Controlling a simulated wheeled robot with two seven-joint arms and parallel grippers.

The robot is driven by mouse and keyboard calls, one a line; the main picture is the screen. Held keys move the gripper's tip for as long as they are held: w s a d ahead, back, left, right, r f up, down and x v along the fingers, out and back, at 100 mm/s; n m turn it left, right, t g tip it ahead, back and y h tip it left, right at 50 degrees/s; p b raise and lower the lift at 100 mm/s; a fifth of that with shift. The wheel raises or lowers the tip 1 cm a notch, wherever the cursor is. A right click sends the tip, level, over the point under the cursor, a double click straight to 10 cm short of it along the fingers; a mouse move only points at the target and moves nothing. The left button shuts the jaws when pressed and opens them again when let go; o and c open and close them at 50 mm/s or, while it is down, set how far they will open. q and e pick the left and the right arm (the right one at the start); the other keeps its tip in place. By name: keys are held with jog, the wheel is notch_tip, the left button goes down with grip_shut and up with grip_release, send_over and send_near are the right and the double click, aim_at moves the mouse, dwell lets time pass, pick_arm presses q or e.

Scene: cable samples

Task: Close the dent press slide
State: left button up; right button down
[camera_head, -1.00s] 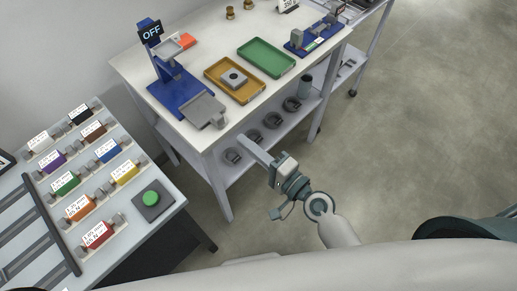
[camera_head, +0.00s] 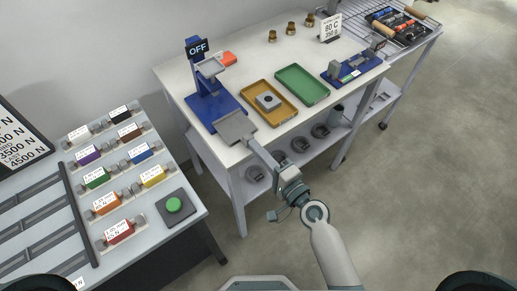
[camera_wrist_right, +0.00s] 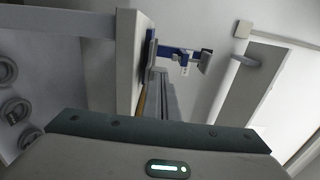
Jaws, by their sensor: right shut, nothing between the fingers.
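The dent press (camera_head: 207,88) is a blue stand with an "OFF" display, on the left end of the white table. Its slide, a grey plate (camera_head: 232,127), sticks out from the blue base toward the table's front edge. My right gripper (camera_head: 250,142) is shut with nothing in it. Its fingertips are at the slide's front edge, over the handle area, which they hide; I cannot tell whether they touch. In the right wrist view the shut fingers (camera_wrist_right: 160,95) point toward the blue press (camera_wrist_right: 178,54). My left gripper is not in view.
An orange tray (camera_head: 285,118) with a grey block and a green tray (camera_head: 318,97) lie right of the press. A blue fixture (camera_head: 352,70) stands farther right. Grey rings lie on the lower shelf. A side table (camera_head: 190,235) with coloured samples and a green button is at left.

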aim_at(238, 131)
jog(key=x, duration=1)
jog(key=shift+r, duration=0.25)
